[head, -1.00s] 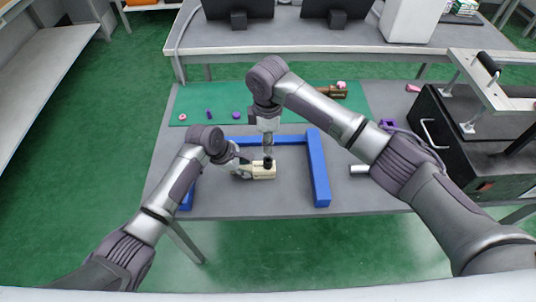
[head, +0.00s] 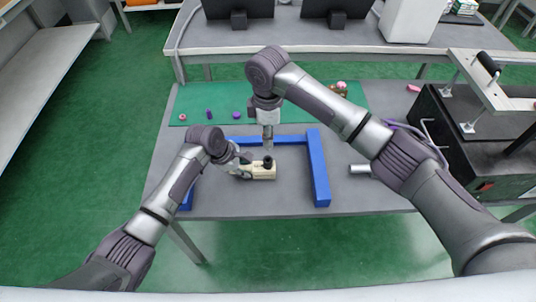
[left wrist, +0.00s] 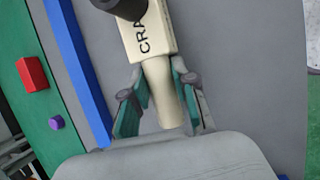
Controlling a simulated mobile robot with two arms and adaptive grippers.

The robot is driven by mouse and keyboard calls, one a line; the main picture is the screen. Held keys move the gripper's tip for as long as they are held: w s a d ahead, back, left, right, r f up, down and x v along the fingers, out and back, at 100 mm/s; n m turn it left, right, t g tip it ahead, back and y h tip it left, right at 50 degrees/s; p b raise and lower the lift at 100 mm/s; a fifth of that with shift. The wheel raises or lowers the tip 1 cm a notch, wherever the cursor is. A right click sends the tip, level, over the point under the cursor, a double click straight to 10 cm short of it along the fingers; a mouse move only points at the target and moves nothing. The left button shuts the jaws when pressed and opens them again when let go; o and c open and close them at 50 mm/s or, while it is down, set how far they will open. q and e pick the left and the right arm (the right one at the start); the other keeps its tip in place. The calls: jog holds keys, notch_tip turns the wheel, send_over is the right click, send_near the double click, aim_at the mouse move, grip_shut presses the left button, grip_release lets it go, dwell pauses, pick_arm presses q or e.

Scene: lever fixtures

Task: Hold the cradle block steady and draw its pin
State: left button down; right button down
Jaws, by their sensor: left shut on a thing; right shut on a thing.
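The cradle block (head: 262,172) is a cream block lying inside the blue frame. In the left wrist view its body (left wrist: 152,32) bears the letters "CRA", and a pale handle (left wrist: 160,90) runs toward me. My left gripper (head: 242,170) is shut on this handle, one green-padded finger on each side in the left wrist view (left wrist: 160,100). The dark pin (head: 268,161) stands upright at the block's top; a dark round end (left wrist: 127,7) shows at the left wrist view's top edge. My right gripper (head: 268,151) points down, shut on the pin. Its fingertips are too small to make out.
A blue frame (head: 318,170) borders the block at the back and sides. A green mat (head: 220,102) with small pink and purple pieces lies behind. A white cylinder (head: 360,169) lies right of the frame. A black case (head: 470,140) stands at the right.

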pick_arm(q)
jog(key=c, duration=0.8)
grip_release()
